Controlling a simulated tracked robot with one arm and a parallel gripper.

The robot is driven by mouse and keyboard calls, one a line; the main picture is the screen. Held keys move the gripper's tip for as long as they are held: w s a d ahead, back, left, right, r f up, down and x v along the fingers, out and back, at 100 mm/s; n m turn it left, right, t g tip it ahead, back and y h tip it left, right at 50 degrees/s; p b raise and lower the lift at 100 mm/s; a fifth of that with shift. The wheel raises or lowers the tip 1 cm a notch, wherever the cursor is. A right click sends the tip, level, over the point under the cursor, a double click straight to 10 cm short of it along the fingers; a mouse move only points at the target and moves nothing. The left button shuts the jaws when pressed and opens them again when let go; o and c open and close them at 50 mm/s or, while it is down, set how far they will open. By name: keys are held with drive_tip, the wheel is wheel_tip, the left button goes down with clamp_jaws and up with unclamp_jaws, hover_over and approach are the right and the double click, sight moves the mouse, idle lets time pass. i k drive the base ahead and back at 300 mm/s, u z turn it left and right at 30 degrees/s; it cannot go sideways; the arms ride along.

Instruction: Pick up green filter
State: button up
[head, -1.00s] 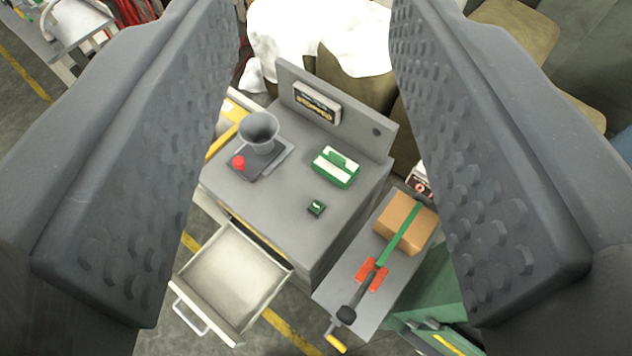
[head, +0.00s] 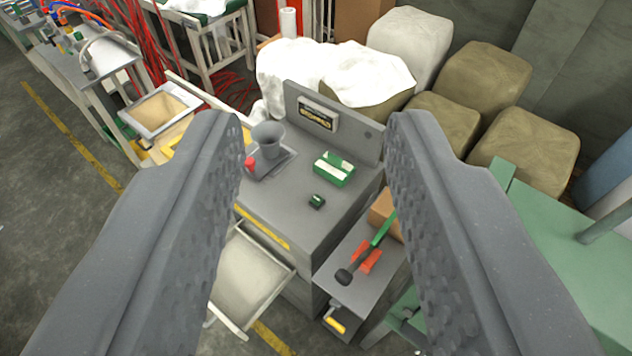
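A small dark green block (head: 317,201) with a light mark on top lies on the grey cabinet top (head: 283,207), near its front right part. A larger green and white box (head: 334,169) lies behind it. I cannot tell for sure which of them is the green filter. My gripper (head: 315,122) is open and empty. Its two dark grey fingers stand wide apart at the left and right, nearer to the camera than the cabinet. Both green things show in the gap between the fingers, with nothing covering them.
A grey cup-shaped funnel (head: 268,139) and a red knob (head: 250,164) stand left on the cabinet. A raised back panel (head: 352,135) bounds the top. An open drawer (head: 250,280) sticks out in front. A lower side shelf (head: 350,295) holds a cardboard box (head: 384,212) and a tool.

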sight(337, 171)
drive_tip(key=z, duration=0.2)
drive_tip(key=i, duration=0.9)
drive_tip(key=u, duration=0.1)
